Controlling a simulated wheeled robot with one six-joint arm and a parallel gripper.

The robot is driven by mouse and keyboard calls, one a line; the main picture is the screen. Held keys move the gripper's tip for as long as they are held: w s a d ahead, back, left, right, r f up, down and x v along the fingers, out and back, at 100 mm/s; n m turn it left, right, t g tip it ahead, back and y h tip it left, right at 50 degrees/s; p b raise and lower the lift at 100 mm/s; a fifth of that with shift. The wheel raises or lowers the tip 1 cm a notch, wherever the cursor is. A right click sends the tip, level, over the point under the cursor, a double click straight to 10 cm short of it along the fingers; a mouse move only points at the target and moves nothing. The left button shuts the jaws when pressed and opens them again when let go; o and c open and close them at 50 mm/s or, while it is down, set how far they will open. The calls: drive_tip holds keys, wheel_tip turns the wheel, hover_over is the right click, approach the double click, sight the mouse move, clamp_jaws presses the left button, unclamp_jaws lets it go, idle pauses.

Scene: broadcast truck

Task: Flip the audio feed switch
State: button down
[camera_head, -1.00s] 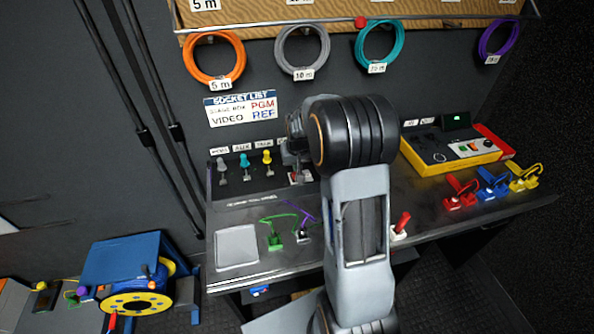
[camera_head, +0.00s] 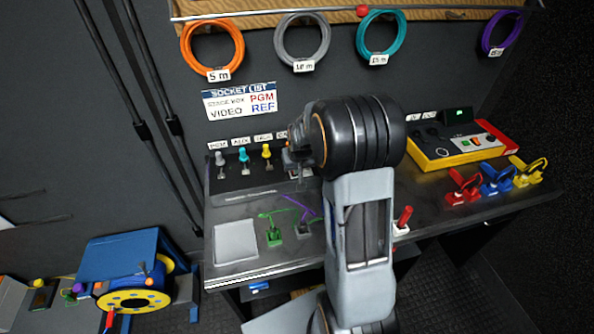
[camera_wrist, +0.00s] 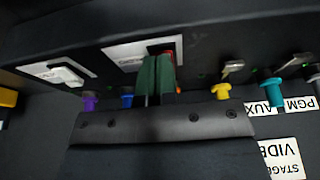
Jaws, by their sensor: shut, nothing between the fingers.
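The wrist view shows a dark panel upside down. A white plate with a red-topped switch (camera_wrist: 167,49) is right behind my fingertips, and they cover part of it. A second white plate with a pale switch (camera_wrist: 66,74) is to its left. No readable label tells me which is the audio feed switch. My gripper (camera_wrist: 158,76) is shut and empty, its green fingertips pointing at the red switch; I cannot tell whether they touch it. In the head view, my arm hides the gripper and most of this part of the panel.
Yellow (camera_wrist: 221,90), blue (camera_wrist: 127,99) and purple (camera_wrist: 89,101) plugs sit close on both sides of my fingers. A grey pad (camera_head: 236,242) and a green plug (camera_head: 273,237) lie on the desk. A yellow-red console (camera_head: 455,148) stands to the right.

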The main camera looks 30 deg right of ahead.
drive_tip(key=shift+p, duration=0.5)
drive_tip(key=shift+w, duration=0.1)
drive_tip(key=shift+w+d+r, duration=0.15)
drive_tip(key=shift+w+r, duration=0.05)
drive_tip(key=shift+w, duration=0.45)
drive_tip(key=shift+r+p, duration=0.15)
drive_tip(key=shift+p, duration=0.15)
drive_tip(key=p+v, duration=0.1)
drive_tip(key=v, duration=0.1)
drive_tip(key=p+v, duration=0.1)
drive_tip(key=v, duration=0.1)
drive_tip(key=shift+w+d+r+p, duration=0.1)
drive_tip(key=shift+w+p, duration=0.25)
drive_tip(key=shift+w, duration=0.05)
drive_tip(key=s+b+v, duration=0.1)
drive_tip(key=s+v, duration=0.1)
drive_tip(key=v, duration=0.7)
drive_tip(key=shift+a, duration=0.2)
